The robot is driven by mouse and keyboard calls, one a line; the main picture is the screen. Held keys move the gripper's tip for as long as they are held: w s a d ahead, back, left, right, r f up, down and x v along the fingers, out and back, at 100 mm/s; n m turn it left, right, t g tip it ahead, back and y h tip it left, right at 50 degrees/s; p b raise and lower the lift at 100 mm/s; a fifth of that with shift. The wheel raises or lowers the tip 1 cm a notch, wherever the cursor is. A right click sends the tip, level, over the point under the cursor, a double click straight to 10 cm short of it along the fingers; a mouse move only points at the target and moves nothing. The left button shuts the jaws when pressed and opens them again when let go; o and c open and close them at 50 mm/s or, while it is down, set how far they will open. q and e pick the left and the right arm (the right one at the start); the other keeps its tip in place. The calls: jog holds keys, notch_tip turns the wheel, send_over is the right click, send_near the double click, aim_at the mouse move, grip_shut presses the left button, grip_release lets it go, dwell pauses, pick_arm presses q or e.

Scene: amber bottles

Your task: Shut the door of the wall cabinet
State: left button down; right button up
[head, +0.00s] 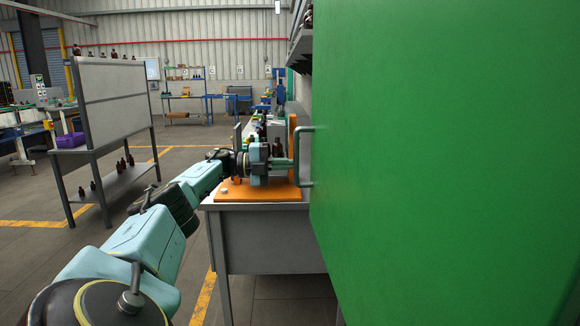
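The wall cabinet's door (450,150) is a large flat green panel that fills the right side of the head view, standing open close in front of me. Its grey bar handle (298,150) is upright on the door's left edge. My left arm reaches in from the lower left. My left gripper (291,163) points right, with its fingertips at the middle of the handle. The fingers are seen side-on, so I cannot tell whether they are closed around the bar. The cabinet's inside is hidden behind the door. My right gripper is out of view.
Below the gripper is a grey workbench (262,235) with an orange board (240,192) and dark bottles on it. A grey rack (112,95) with bottles stands at the left. The floor between rack and bench is open.

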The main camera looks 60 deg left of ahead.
pick_arm(q)
jog(key=shift+a+x, duration=0.2)
jog(key=shift+x, duration=0.85)
jog(key=shift+w, duration=0.15)
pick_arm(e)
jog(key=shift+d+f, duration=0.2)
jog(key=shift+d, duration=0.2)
pick_arm(q)
jog(key=shift+r, duration=0.1)
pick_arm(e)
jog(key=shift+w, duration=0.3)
